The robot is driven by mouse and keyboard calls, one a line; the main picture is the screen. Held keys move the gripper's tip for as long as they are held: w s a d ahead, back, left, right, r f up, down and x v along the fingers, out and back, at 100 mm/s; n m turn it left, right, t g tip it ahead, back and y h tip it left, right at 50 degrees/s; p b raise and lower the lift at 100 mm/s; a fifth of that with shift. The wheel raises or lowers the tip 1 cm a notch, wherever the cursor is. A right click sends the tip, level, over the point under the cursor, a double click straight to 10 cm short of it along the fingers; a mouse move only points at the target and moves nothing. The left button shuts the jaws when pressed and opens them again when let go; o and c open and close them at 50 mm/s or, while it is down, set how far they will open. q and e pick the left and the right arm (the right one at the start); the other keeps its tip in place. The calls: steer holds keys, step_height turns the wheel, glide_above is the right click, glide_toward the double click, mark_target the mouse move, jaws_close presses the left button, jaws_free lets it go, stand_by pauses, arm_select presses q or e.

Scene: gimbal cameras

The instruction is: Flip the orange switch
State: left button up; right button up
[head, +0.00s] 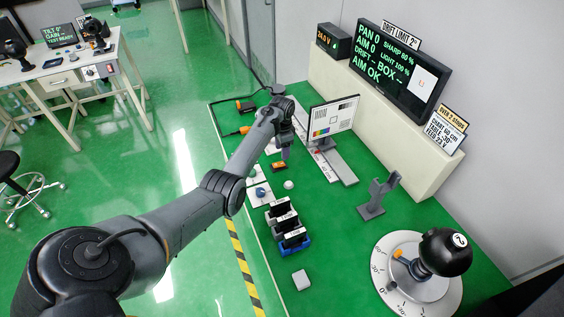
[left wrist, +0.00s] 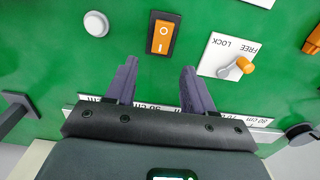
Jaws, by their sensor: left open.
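The orange switch (left wrist: 163,36) is a rocker in a dark housing, marked with a line and a circle. In the head view the switch (head: 279,167) sits on the green table just below my left gripper (head: 285,153). In the left wrist view my left gripper (left wrist: 158,68) has its two dark fingers spread apart with nothing between them. The switch lies just beyond the gap between the fingertips, apart from them in the picture. The exact height of the fingertips over the table is hard to tell. My right gripper is not in view.
A white round knob (left wrist: 96,24) and a FREE/LOCK plate with an orange-tipped lever (left wrist: 245,65) flank the switch. A ruled rail (head: 335,165) with a chart screen (head: 333,117) stands beyond. Blue-based holders (head: 293,247) and a dial with a black ball (head: 445,252) are nearer.

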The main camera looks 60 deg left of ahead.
mark_target(282, 163)
arm_select(q)
step_height(282, 163, down, 7)
steer(key=shift+r+b, duration=0.2)
steer(key=shift+b, duration=0.75)
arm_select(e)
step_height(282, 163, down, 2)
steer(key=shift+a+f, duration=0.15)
